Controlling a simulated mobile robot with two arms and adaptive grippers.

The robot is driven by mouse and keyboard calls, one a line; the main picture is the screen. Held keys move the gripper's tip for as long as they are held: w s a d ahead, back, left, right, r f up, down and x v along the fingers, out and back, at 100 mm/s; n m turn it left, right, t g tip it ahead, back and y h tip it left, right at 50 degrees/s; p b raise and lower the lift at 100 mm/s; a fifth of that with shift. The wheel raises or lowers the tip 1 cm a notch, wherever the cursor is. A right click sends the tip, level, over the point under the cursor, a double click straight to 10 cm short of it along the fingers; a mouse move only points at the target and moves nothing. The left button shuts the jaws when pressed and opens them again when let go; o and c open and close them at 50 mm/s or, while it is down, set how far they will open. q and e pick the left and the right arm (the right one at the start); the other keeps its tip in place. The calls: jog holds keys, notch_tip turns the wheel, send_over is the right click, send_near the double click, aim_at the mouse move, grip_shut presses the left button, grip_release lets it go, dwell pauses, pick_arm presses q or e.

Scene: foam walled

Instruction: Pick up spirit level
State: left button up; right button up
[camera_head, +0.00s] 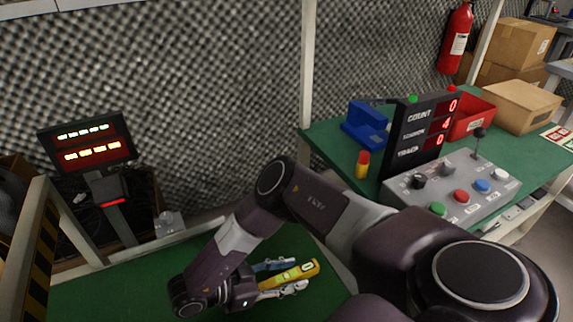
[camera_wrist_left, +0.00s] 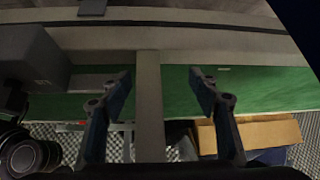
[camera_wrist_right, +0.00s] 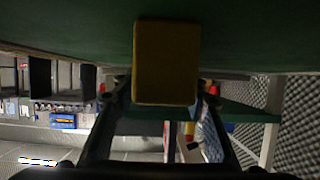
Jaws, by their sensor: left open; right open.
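The yellow spirit level (camera_head: 302,270) is at the green bench top in the lower middle of the head view. My right gripper (camera_head: 292,275) is open, with one finger on each side of the level. In the right wrist view the level's yellow end (camera_wrist_right: 166,62) sits between the fingers and hides part of them. I cannot tell whether the fingers touch it. My left gripper (camera_wrist_left: 162,80) is open and empty in the left wrist view, with a grey post behind its fingers. It does not show in the head view.
The near green bench (camera_head: 130,285) is mostly clear. A display stand (camera_head: 88,145) is at its left. A second green bench holds a button panel (camera_head: 450,190), a counter display (camera_head: 425,130), a blue holder (camera_head: 366,126) and a red bin (camera_head: 472,117). Foam walls stand behind.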

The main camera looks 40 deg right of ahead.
jog(key=shift+d+f, duration=0.1)
jog(key=shift+d, duration=0.05)
jog(key=shift+c, duration=0.6)
grip_shut()
